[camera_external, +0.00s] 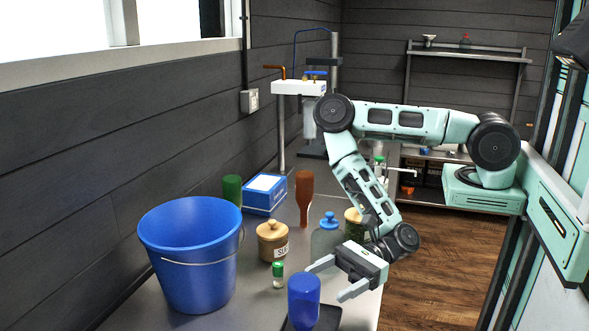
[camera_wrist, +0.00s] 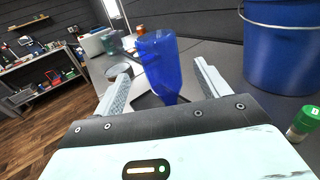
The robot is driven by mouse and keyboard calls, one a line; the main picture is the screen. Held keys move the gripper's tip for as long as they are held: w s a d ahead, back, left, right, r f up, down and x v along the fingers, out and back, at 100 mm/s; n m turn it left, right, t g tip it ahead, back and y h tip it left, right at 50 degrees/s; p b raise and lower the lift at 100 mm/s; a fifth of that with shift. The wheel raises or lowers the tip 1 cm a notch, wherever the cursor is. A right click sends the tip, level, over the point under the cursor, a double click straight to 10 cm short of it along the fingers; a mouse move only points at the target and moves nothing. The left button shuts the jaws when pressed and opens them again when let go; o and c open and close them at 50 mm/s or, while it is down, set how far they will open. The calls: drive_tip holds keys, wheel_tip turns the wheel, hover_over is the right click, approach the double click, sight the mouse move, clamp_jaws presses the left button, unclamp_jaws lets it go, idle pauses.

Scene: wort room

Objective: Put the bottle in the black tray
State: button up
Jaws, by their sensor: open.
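A blue bottle (camera_external: 303,298) with its narrow end down is at the front of the counter, overlapping the black tray (camera_external: 330,319) in the external view. Only part of the tray's dark rim shows, and I cannot tell whether the bottle is inside or behind it. My gripper (camera_external: 328,281) is open and empty, with its fingers pointing toward the bottle. In the wrist view the blue bottle (camera_wrist: 160,62) appears between the spread fingers (camera_wrist: 161,75), with no clear contact.
A large blue bucket (camera_external: 190,255) stands left. A small green-capped jar (camera_external: 278,275), wooden-lidded jar (camera_external: 272,241), blue-lidded jar (camera_external: 327,238) and brown bottle (camera_external: 304,190) stand near the gripper. A blue box (camera_external: 265,195) and green object (camera_external: 232,189) are farther back.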

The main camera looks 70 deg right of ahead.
drive_tip(key=s+d+r+n+g+h, duration=0.5)
drive_tip(key=s+d+r+n+h, duration=0.2)
drive_tip(key=n, duration=0.9)
drive_tip(key=s+d+r+n+g+h, duration=0.5)
drive_tip(key=s+d+r+n+h, duration=0.2)
drive_tip(key=n, duration=0.9)
drive_tip(key=shift+d+r+n+b, duration=0.2)
drive_tip(key=shift+d+n+b, duration=0.2)
drive_tip(key=shift+d, duration=0.05)
